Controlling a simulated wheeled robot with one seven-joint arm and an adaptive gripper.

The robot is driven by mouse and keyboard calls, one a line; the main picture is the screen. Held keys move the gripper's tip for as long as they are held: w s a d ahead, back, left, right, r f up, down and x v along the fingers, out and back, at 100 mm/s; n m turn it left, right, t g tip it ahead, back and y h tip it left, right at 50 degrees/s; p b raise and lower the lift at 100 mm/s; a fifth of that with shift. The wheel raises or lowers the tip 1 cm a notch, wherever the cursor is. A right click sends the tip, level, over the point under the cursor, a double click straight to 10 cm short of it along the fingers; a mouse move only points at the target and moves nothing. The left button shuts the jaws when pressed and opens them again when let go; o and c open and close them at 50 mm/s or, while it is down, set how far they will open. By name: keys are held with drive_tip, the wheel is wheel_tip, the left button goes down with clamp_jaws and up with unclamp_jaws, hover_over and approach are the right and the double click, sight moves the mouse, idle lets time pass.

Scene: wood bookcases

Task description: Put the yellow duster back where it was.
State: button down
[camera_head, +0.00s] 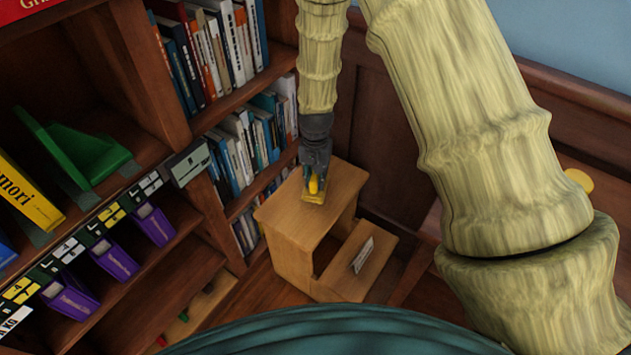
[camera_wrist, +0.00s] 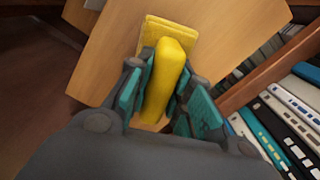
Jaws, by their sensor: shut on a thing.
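The yellow duster (camera_wrist: 163,75) is a bright yellow, upright block shape between the two fingers of my gripper (camera_wrist: 160,100) in the wrist view. A flat yellow piece (camera_wrist: 168,30) shows behind it against the wooden top; I cannot tell if it is part of the duster. In the head view, my gripper (camera_head: 315,178) points down at the top of the wooden step stool (camera_head: 277,213), with the yellow duster (camera_head: 313,186) under it. My gripper is shut on the duster. The duster is at or just above the stool top; the exact contact is hidden.
Bookcases full of books (camera_head: 215,55) stand just left of the stool. A green bookend (camera_head: 85,150) and purple boxes (camera_head: 115,258) sit on the near left shelves. A white card (camera_head: 363,255) is on the stool's lower step. A wooden panel wall (camera_head: 385,150) stands behind.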

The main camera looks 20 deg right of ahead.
drive_tip(key=shift+f, duration=0.95)
drive_tip(key=shift+f, duration=0.15)
drive_tip(key=c, duration=1.3)
unclamp_jaws()
wheel_tip(320, 180, up, 12)
drive_tip(key=shift+r+p, duration=0.15)
drive_tip(key=shift+p, duration=0.8)
